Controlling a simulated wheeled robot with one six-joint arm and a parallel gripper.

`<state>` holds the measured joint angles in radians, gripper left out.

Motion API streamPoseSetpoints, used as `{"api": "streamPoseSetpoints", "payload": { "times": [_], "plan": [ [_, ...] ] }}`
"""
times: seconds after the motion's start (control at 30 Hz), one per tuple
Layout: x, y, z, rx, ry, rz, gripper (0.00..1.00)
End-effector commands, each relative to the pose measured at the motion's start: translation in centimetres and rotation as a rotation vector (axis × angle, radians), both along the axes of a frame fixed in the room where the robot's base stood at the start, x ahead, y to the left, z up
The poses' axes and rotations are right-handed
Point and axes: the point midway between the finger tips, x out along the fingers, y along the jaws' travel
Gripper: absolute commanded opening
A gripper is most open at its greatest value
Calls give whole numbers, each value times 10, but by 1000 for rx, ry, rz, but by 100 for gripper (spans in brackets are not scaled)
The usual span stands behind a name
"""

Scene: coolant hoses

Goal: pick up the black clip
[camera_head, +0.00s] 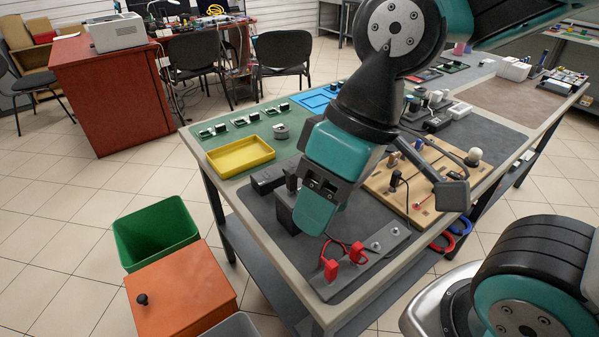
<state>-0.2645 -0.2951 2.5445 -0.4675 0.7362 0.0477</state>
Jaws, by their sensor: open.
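A small black upright piece with a thin dark lead (396,179) stands on the wooden board; it may be the black clip, but it is too small to be sure. Another black upright piece (292,179) shows by the dark box left of my wrist. Two red clips (343,261) on leads sit at the metal strip near the table's front. My wrist and arm hide part of the table and the board.
A yellow tray (240,154) and small green boards stand at the left. A green bin (153,238) and orange box (180,290) stand on the floor.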

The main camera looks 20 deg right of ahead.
Motion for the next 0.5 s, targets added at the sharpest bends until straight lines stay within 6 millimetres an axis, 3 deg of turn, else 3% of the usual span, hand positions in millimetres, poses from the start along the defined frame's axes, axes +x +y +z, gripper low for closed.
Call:
{"api": "streamPoseSetpoints", "payload": {
  "times": [0.17, 0.3, 0.5],
  "plan": [
    [45, -7, 19, -71, 111, -364, 47],
    [97, -20, 32, -148, 220, -835, 47],
    [159, -35, 38, -216, 313, -1464, 47]
  ]
}}
